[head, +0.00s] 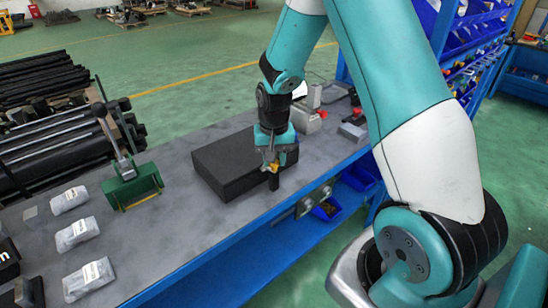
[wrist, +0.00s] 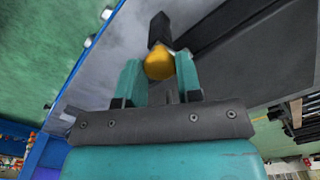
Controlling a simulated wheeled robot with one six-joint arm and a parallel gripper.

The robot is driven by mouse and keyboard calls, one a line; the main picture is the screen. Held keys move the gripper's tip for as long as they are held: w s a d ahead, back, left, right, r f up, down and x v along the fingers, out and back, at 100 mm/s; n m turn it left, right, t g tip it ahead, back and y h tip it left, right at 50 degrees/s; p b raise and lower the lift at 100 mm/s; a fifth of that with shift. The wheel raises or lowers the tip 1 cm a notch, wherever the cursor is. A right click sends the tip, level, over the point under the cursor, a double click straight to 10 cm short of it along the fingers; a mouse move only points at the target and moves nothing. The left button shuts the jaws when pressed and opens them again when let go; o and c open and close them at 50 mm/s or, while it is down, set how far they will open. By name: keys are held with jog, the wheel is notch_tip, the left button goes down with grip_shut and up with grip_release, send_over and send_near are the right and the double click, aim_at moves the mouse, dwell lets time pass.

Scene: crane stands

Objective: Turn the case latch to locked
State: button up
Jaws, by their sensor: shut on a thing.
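The black case (head: 228,160) lies flat on the grey bench. My gripper (head: 272,160) points down at the right end of the case, beside its front face. In the wrist view, the teal fingers of my gripper (wrist: 160,78) stand on either side of a yellow rounded part, which I take for the case latch (wrist: 159,66). They are shut on it. A dark block-like bar (wrist: 159,28) extends beyond the yellow part. The fingers and wrist hide much of the latch in the head view, so I cannot tell its turned position.
A green clamp-like tool (head: 132,187) and several pale packets (head: 78,233) are on the left of the bench (head: 185,235). A grey device (head: 308,118) stands behind my gripper. The blue bench edge (head: 235,240) runs close in front.

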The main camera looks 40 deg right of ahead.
jog(key=shift+m, duration=1)
jog(key=o, duration=0.9)
jog(key=shift+o, duration=0.2)
notch_tip(320, 180, up, 18)
jog(key=b, duration=0.2)
jog(key=shift+f, duration=0.25)
jog(key=s+a+n+y, duration=0.4)
jog(key=s+a+n, duration=1.1)
jog(key=s+a, duration=0.7)
jog(key=shift+a+r, duration=0.15)
jog(key=shift+a, duration=0.05)
